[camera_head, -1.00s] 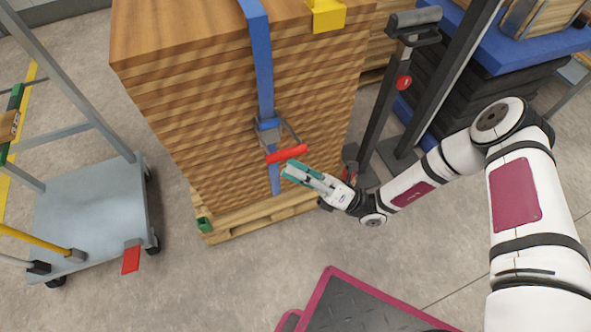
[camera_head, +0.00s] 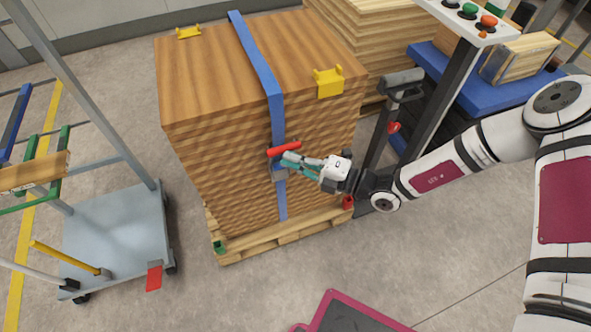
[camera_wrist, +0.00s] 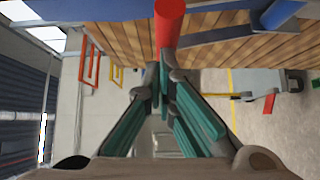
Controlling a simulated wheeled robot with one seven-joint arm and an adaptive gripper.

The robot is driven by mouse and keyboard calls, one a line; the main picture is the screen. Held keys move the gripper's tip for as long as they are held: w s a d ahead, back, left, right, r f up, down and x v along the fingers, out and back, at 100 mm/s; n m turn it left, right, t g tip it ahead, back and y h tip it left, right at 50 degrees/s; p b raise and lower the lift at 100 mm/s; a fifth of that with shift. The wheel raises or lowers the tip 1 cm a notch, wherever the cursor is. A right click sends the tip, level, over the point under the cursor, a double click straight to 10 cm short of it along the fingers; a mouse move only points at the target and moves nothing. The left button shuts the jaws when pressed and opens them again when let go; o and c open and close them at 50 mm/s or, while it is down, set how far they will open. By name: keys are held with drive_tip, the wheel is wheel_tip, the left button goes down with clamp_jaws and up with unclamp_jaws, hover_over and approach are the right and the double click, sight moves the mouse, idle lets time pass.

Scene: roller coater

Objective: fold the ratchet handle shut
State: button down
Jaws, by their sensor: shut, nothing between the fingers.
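The ratchet (camera_head: 277,172) sits on the blue strap (camera_head: 263,68), on the front face of the wood stack. Its red handle grip (camera_head: 284,148) is raised at the top of the ratchet, angled slightly up to the right. My gripper (camera_head: 287,160) is shut and empty, with its teal fingertips just below the red grip. In the wrist view the red grip (camera_wrist: 169,24) lies straight beyond the closed fingertips (camera_wrist: 163,72); whether they touch it I cannot tell. The fingers partly hide the ratchet body.
The wood stack (camera_head: 222,167) stands on a pallet (camera_head: 250,249). Yellow corner protectors (camera_head: 328,82) sit on its top edges. A grey trolley (camera_head: 115,235) stands to the left. A post with a button panel (camera_head: 475,20) is at right. The floor in front is clear, apart from a red-edged mat (camera_head: 350,318).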

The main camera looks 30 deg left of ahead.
drive_tip(key=shift+w+a+r+m+h+p, duration=0.2)
drive_tip(key=shift+w+a+r, duration=0.2)
drive_tip(key=shift+w+a, duration=0.2)
drive_tip(key=shift+w+a+r+m+h+p, duration=0.1)
drive_tip(key=shift+w+a+r+h+p, duration=0.1)
drive_tip(key=shift+w+a+r, duration=0.3)
drive_tip(key=shift+a+f, duration=0.1)
drive_tip(key=p, duration=0.2)
approach(289, 146)
drive_tip(key=s+d+r, duration=0.2)
drive_tip(key=s+d, duration=0.1)
drive_tip(key=shift+s+d+r, duration=0.15)
drive_tip(key=shift+r, duration=0.1)
